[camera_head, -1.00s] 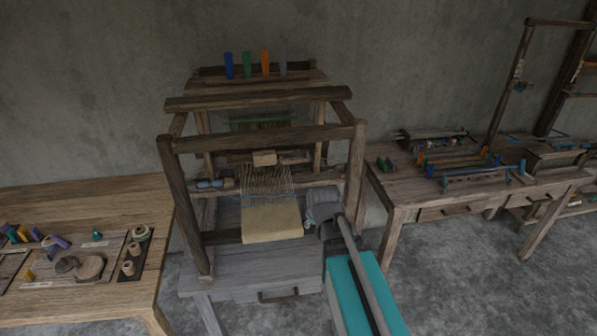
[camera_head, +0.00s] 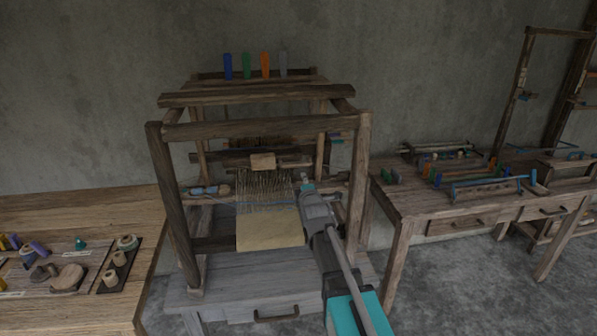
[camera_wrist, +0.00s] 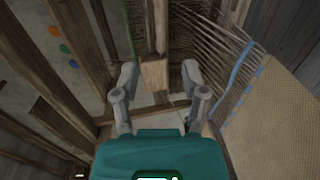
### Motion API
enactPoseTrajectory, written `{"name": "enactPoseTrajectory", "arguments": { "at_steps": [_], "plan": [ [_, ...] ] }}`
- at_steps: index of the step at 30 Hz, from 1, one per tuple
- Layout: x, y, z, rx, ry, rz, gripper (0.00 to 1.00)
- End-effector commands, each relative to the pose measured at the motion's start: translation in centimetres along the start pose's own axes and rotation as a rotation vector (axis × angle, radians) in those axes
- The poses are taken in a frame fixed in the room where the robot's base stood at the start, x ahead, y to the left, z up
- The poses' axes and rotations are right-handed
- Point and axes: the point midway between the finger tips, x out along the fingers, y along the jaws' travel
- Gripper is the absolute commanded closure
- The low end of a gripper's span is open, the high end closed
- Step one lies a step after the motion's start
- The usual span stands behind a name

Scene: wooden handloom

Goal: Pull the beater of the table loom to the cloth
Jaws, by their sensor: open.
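The wooden table loom (camera_head: 265,128) stands against the wall. Its beater, a wooden bar with a pale block on its middle (camera_head: 263,161), lies behind the fan of warp threads, apart from the near edge of the beige cloth (camera_head: 270,231). My gripper (camera_head: 307,186) is inside the loom frame, to the right of the warp and lower in the picture than the block. In the wrist view my gripper (camera_wrist: 159,72) is open, and the beater's block (camera_wrist: 155,76) shows between and beyond its fingers. I see no contact. The cloth (camera_wrist: 278,125) is at right there.
The loom's front top beam (camera_head: 260,127) and right post (camera_head: 358,185) stand close around my arm. A blue-wrapped shuttle (camera_head: 209,190) is at the left. Side tables (camera_head: 75,217) hold spools and tools; the grey floor is clear at the right.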

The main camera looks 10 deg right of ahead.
Motion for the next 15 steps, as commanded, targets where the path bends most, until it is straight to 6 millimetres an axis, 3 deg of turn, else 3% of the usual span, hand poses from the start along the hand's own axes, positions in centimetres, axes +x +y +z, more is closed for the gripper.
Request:
{"name": "enactPoseTrajectory", "arguments": {
  "at_steps": [15],
  "plan": [
    [0.74,0.02,0.10,0.002,-0.001,-0.002,0.43]
  ]
}}
